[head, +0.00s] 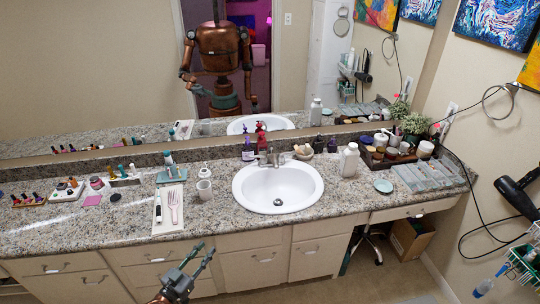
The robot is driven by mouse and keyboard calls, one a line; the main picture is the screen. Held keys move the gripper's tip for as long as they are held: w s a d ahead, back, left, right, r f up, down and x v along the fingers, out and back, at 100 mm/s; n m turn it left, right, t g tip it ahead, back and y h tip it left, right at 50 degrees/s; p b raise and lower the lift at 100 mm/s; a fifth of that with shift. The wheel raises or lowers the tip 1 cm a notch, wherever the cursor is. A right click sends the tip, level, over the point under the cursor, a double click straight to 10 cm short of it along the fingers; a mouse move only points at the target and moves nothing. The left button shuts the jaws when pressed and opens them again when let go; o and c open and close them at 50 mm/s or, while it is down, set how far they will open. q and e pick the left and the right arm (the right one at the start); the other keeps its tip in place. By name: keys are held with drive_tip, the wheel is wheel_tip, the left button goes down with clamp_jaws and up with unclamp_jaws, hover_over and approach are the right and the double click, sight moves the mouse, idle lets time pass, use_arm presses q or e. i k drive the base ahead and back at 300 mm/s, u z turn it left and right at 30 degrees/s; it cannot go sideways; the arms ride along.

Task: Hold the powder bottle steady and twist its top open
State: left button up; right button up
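A white bottle with a narrower white top (349,160), which looks like the powder bottle, stands upright on the granite counter to the right of the sink. Its top is on. My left gripper (206,249) is low in front of the cabinet doors, below the counter's front edge and well to the left of the bottle. Its two fingers are spread apart with nothing between them. My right gripper does not show directly.
A white sink (278,187) sits left of the bottle. A tray of jars (380,158), a small green dish (383,186) and clear organizers (423,176) are to its right. A white tray with comb and brush (168,209) lies left. The counter before the bottle is clear.

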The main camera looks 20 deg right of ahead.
sight(352, 146)
drive_tip(key=u, duration=0.6)
drive_tip(key=i, duration=0.25)
drive_tip(key=u, duration=0.85)
drive_tip(key=i, duration=0.9)
drive_tip(key=z, duration=3.15)
drive_tip(key=i, duration=1.65)
